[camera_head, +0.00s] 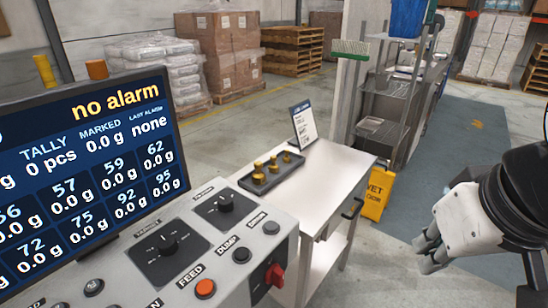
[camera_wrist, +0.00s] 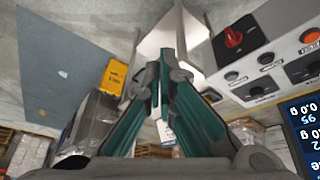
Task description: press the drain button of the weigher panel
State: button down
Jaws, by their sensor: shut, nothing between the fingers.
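The weigher panel (camera_head: 225,225) is a grey console at the lower left of the head view. Its drain button (camera_head: 271,227) is small and dark, at the far right end of the row beside the DRAIN label. In the wrist view the drain button (camera_wrist: 231,76) shows at the right, next to the red switch. My gripper (camera_head: 424,255) is at the right of the head view, well apart from the panel, over the floor beyond the table. Its fingers (camera_wrist: 163,78) are shut and empty in the wrist view.
Near the drain button are the dump button (camera_head: 242,254), orange feed button (camera_head: 205,288) and red switch (camera_head: 274,276). A screen (camera_head: 90,160) stands behind the panel.

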jog(key=w+r+n+g+h+p, duration=0.1)
jog(key=w+n+h+p, duration=0.15)
jog(key=w+n, duration=0.35)
jog(key=n+t+h+p, duration=0.2)
jog(key=n+t+p, duration=0.2)
jog(key=n, duration=1)
send_over(274, 227)
notch_tip(274, 227, down, 6)
jog(key=shift+f, duration=0.15)
jog(key=shift+a+f, duration=0.1)
jog(key=shift+f, duration=0.05)
notch_tip(274, 227, down, 7)
jog(key=b, duration=0.4)
jog(key=shift+f+b, duration=0.8)
jog(key=shift+b, duration=0.05)
jog(key=shift+f, duration=0.1)
jog(key=shift+f+b, duration=0.3)
jog(key=shift+b, duration=0.2)
